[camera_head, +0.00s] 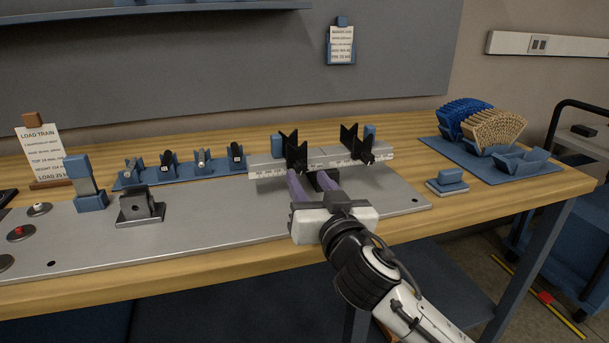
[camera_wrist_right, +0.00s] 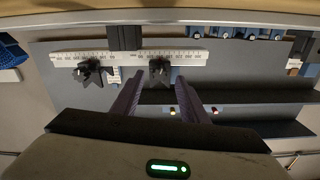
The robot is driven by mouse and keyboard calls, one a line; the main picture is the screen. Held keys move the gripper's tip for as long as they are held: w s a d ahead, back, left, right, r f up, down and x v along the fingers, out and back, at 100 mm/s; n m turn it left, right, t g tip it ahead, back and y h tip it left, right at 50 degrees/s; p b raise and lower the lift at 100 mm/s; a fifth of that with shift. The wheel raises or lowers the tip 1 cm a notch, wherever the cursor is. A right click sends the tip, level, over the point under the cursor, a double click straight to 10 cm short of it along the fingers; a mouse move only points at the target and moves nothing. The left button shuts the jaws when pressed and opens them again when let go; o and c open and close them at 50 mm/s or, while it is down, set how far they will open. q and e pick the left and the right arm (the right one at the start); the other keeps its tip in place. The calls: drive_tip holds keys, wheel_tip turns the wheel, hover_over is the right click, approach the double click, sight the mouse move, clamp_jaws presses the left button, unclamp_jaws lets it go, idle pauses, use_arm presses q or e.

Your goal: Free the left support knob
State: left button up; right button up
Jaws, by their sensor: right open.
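A pale ruled beam (camera_head: 266,171) stands on the grey base plate, carrying two black V-shaped supports. The left support (camera_head: 296,151) is near the beam's middle and the right support (camera_head: 352,140) is farther right. In the right wrist view the sides look swapped: the left support's black knob (camera_wrist_right: 160,69) is on the right and the other knob (camera_wrist_right: 90,72) on the left. My right gripper (camera_head: 308,176) is open with purple fingers, in front of the beam. In the wrist view its fingertips stand either side of the left knob; contact cannot be told. My left gripper is out of view.
A small metal block (camera_head: 139,207) stands on the plate (camera_head: 226,222) to the left. Behind it is a blue rack (camera_head: 187,172) with several small parts. Blue and tan lattice pieces (camera_head: 496,128) stand on a blue tray at the right. The plate's front is mostly clear.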

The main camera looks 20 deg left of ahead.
sight(302, 170)
drive_tip(key=shift+x, duration=1.65)
drive_tip(key=shift+c, duration=0.2)
clamp_jaws()
